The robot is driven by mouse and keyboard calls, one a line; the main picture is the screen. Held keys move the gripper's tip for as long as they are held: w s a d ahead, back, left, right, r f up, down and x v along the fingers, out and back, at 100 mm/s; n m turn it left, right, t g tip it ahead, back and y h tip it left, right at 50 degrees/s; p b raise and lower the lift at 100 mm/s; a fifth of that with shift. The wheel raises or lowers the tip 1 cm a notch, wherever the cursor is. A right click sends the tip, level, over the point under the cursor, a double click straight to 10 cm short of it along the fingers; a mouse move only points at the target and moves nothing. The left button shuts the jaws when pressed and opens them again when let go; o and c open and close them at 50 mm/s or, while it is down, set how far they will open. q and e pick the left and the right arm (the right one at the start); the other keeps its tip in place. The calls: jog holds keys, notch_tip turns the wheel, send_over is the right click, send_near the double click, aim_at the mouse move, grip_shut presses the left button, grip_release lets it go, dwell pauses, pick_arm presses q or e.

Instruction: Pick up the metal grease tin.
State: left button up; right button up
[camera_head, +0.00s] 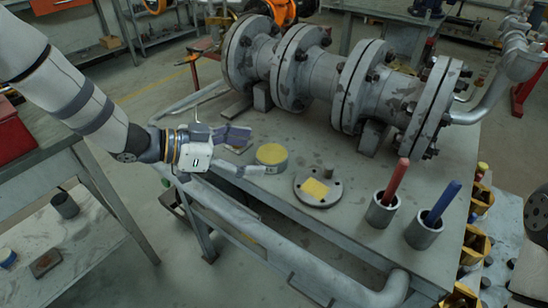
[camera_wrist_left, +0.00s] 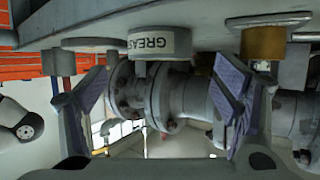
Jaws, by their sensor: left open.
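The grease tin (camera_head: 272,158) is a short round grey tin with a yellowish top, standing on the grey workbench (camera_head: 262,200). In the left wrist view, which is upside down, the tin (camera_wrist_left: 155,45) shows a white label reading GREASE. My left gripper (camera_head: 243,155) is open at the left of the tin, its two fingers spread and pointing at it. In the wrist view the tin lies between the two fingers, with a gap on each side; I see no contact. My right gripper is not in view.
A round flange plate with a yellow patch (camera_head: 318,188) lies right of the tin. Cups with a red handle (camera_head: 394,183) and a blue handle (camera_head: 440,205) stand further right. A pipe runs along the bench front.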

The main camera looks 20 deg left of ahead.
aim_at(270, 154)
pick_arm(q)
jog(key=x, duration=0.4)
jog(key=shift+w+d+f, duration=0.15)
jog(key=shift+f, duration=0.05)
jog(key=shift+r, duration=0.1)
jog(key=c, duration=1.4)
jog(key=shift+r, duration=0.1)
